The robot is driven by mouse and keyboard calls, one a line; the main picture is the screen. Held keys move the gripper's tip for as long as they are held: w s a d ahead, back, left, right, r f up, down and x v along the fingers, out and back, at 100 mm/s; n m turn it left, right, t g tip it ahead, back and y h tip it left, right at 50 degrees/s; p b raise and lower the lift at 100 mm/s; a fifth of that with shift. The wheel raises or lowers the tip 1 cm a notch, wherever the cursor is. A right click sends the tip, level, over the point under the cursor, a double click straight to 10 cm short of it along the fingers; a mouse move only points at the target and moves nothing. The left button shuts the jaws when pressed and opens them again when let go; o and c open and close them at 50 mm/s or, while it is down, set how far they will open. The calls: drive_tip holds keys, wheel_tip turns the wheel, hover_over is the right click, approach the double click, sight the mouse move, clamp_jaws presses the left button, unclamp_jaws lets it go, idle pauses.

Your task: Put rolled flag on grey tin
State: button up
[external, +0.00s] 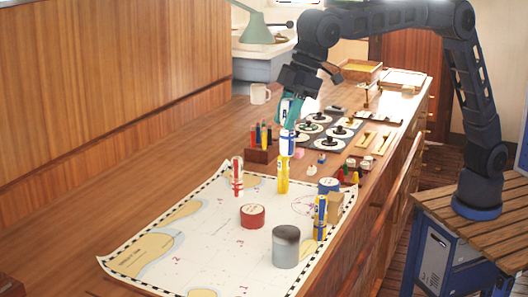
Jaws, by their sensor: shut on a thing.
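My gripper (287,147) points down over the far part of the chart. It is shut on a rolled flag (283,179), yellow with some blue, held upright. I cannot tell whether the flag's lower end touches the chart. The grey tin (286,249) stands on the chart nearer the camera, apart from the held flag. Two other rolled flags stand upright: a red and white one (237,179) to the left and a yellow and blue one (320,215) to the right.
A red tin (252,216) and a blue tin (328,186) stand on the chart (210,235). A tan block (335,207) stands by the right flag. A pencil holder (262,155), small pieces and a dark instrument panel (322,131) lie beyond. The chart's near left is clear.

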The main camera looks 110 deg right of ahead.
drive_tip(key=shift+w+a+r, duration=0.15)
drive_tip(key=shift+a, duration=0.35)
drive_tip(key=shift+a+f, duration=0.2)
wheel_tip(320, 180, down, 19)
drive_tip(key=shift+f, duration=0.2)
drive_tip(key=shift+f, duration=0.1)
drive_tip(key=o, duration=1)
